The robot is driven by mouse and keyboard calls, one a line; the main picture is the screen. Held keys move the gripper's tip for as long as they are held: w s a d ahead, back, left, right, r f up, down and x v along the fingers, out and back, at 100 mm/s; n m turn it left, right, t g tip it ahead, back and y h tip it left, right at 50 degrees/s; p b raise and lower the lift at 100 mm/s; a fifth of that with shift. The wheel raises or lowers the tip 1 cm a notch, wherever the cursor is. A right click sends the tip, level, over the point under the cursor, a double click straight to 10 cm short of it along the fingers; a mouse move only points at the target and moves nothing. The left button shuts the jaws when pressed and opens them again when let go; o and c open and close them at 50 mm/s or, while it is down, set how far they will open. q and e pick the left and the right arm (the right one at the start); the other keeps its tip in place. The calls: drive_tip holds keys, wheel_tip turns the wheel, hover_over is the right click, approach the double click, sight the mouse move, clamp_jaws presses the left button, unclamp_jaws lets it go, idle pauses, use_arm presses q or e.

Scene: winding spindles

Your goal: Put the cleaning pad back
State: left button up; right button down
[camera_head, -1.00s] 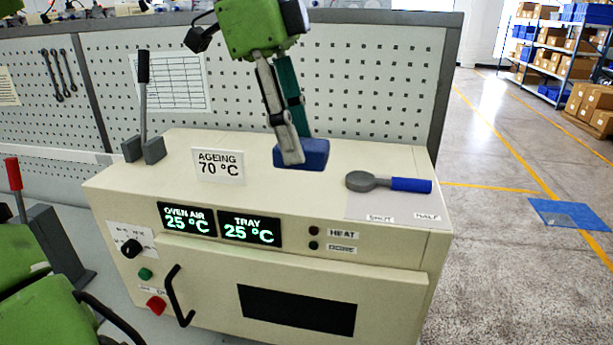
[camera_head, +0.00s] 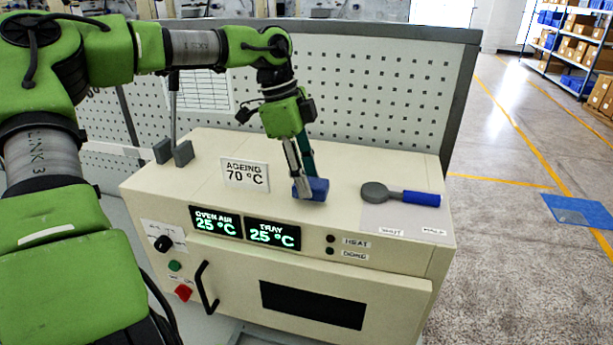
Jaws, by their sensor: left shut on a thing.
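The cleaning pad is a small blue block (camera_head: 317,188) at the top of the oven, right of the "AGEING 70 °C" sign. My left gripper (camera_head: 305,190) points down and is shut on the pad, with one grey finger on its near left side and a dark green finger behind. I cannot tell whether the pad touches the oven top or hangs just above it. My right gripper is out of view.
The cream oven (camera_head: 315,275) has a front door and handle. On its top are the sign (camera_head: 245,174), a grey paddle with a blue handle (camera_head: 420,198) at the right, and a lever (camera_head: 174,110) at the back left. A perforated panel (camera_head: 375,90) stands behind.

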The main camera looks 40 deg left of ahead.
use_arm(q)
drive_tip(key=shift+f, duration=0.65)
drive_tip(key=shift+w+f, duration=0.1)
drive_tip(key=shift+f, duration=0.1)
drive_tip(key=o, duration=1)
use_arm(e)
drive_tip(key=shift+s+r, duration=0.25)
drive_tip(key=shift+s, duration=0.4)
use_arm(q)
drive_tip(key=shift+r, duration=0.15)
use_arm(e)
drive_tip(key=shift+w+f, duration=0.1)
use_arm(q)
drive_tip(key=shift+a+r, duration=0.2)
drive_tip(key=shift+r, duration=0.1)
drive_tip(key=b+v, duration=0.3)
drive_tip(key=v, duration=0.8)
drive_tip(key=shift+d+r, duration=0.1)
drive_tip(key=shift+d, duration=0.05)
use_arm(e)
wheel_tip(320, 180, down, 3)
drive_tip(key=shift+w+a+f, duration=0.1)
